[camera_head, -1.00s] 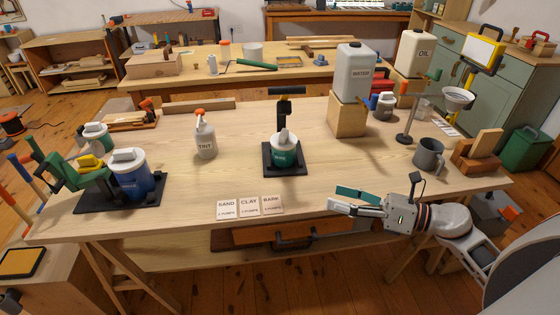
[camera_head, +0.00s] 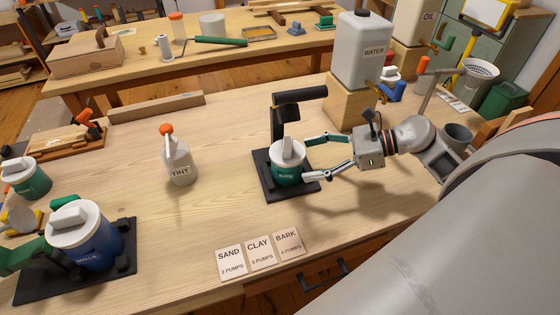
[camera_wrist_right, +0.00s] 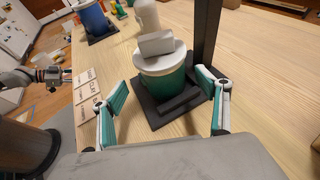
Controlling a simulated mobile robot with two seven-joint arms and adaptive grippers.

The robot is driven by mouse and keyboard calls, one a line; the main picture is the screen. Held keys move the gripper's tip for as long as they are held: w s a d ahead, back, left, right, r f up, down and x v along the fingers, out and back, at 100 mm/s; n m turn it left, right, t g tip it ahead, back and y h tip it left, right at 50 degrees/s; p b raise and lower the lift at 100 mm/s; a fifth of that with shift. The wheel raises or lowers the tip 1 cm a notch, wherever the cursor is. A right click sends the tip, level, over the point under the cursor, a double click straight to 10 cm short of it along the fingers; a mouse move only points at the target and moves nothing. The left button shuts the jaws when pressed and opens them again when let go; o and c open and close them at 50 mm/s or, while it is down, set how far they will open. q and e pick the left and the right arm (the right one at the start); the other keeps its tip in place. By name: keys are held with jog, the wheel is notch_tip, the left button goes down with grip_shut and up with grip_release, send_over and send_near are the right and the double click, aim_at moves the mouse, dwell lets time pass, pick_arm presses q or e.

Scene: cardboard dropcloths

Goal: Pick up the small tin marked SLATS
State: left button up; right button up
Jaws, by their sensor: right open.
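The small green tin (camera_head: 287,172) with a white lid sits on a black stand; its label is too small to read surely. It also shows in the right wrist view (camera_wrist_right: 165,88), upright, with a pale block on its lid. My right gripper (camera_head: 306,158) is open, its fingers pointing at the tin from the right. In the wrist view its fingers (camera_wrist_right: 162,82) are spread to either side of the tin's near face, with nothing between them. My left gripper is out of the head view; a grey arm end (camera_wrist_right: 62,76) at the wrist view's left edge is too small to read.
The stand's black post (camera_head: 280,118) and arm rise behind the tin. A TINT bottle (camera_head: 179,160) stands to the left, a blue tin (camera_head: 85,235) further left. Cards (camera_head: 259,254) lie in front. The WATER container (camera_head: 364,52) stands behind right on a wooden block.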

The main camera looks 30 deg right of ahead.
aim_at(287, 161)
jog(key=shift+x, duration=0.8)
jog(key=x, duration=0.4)
jog(key=shift+w+r, duration=0.1)
jog(key=shift+w, duration=0.25)
jog(key=shift+w+a+f, duration=0.25)
jog(key=shift+a, duration=0.1)
jog(key=c, duration=1.5)
jog(key=shift+o, duration=0.2)
jog(key=shift+p, duration=0.3)
